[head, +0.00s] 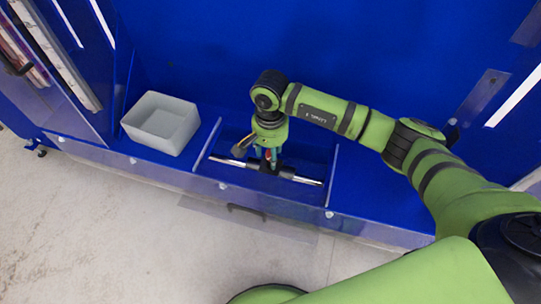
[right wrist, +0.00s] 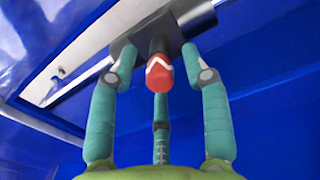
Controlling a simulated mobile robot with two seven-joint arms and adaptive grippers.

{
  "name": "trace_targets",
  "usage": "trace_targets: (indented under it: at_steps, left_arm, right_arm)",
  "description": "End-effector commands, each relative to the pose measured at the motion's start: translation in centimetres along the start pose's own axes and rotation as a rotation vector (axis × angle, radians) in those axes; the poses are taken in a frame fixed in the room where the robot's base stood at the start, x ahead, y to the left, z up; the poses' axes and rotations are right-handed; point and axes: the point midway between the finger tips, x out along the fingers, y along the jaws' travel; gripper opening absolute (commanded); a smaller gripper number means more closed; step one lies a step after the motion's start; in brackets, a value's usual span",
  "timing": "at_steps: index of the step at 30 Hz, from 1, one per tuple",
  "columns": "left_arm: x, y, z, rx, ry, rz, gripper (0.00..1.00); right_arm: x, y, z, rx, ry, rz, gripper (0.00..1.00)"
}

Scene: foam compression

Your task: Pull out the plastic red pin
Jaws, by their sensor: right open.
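The red pin (right wrist: 159,76) shows in the right wrist view as a red knob with a white mark, on a dark stem from the black block (right wrist: 150,28). In the head view a small bit of the red pin (head: 267,154) shows under my right wrist. My right gripper (right wrist: 158,75) is open, with its teal fingers spread around the red knob and a gap on each side. In the head view the right gripper (head: 268,158) sits over the middle of the metal bar (head: 307,181). My left gripper is not in view.
A white open bin (head: 161,123) stands on the blue ledge to the left. Thin upright dividers (head: 206,143) flank the bay with the bar. A clear panel (head: 150,169) runs along the front edge. A tall blue wall (head: 350,40) rises behind.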

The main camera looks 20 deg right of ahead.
Motion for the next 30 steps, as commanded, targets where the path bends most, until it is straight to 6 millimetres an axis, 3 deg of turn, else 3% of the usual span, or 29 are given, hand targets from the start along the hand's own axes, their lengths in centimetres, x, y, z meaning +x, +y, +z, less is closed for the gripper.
trace_targets:
  at_steps: [11, 12, 15, 16, 30]
  left_arm:
    - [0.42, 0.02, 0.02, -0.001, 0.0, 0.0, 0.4]
    - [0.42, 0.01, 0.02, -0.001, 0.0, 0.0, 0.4]
    - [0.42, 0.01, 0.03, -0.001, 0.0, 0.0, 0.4]
    - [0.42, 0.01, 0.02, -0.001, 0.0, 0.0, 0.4]
    - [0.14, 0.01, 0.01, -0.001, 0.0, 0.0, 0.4]
  right_arm:
    - [0.03, 0.01, 0.02, 0.0, 0.0, 0.001, 0.48]
    - [0.03, 0.01, 0.01, 0.0, 0.0, 0.001, 0.44]
    - [0.02, 0.01, 0.01, 0.0, 0.0, 0.001, 0.04]
    - [0.02, 0.01, 0.01, 0.0, 0.0, 0.001, 0.0]
    - [-0.51, 0.0, -0.01, -0.001, 0.0, 0.0, 0.0]
